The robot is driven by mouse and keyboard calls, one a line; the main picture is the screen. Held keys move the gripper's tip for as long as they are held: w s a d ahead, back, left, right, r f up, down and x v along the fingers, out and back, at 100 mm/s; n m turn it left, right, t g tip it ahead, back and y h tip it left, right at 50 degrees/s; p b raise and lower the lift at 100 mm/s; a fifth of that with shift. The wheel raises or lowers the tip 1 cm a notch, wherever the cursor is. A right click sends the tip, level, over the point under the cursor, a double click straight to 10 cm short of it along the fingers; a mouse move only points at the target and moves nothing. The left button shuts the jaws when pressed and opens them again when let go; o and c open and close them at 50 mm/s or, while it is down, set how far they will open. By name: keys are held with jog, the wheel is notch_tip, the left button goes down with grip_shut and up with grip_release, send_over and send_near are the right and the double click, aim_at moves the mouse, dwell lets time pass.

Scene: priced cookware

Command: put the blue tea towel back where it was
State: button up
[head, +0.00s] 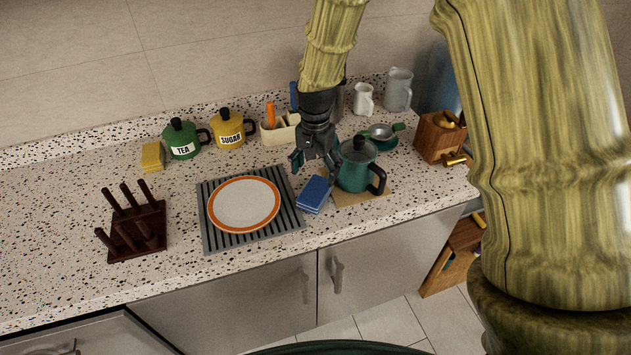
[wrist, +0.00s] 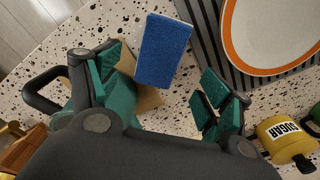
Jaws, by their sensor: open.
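The blue tea towel (head: 314,194) looks like a small folded block. It lies on the speckled counter between the striped mat (head: 211,239) and the teal pot (head: 357,172). In the wrist view the towel (wrist: 162,50) shows beyond the fingertips, close to the edge of a tan mat (wrist: 148,98). My gripper (head: 316,160) is open and empty, above and just behind the towel. In the wrist view its teal finger pads (wrist: 165,91) are spread wide, with nothing between them. I cannot tell whether the towel touches the tan mat.
An orange-rimmed plate (head: 244,204) lies on the striped mat. The lidded pot stands close right of my gripper. Behind are green tea (head: 182,140) and yellow sugar (head: 229,130) jars and a cream utensil holder (head: 277,133). The counter's far left is clear.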

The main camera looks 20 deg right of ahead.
aim_at(315, 189)
jog(key=shift+r+b, duration=0.55)
jog(key=shift+r, duration=1.5)
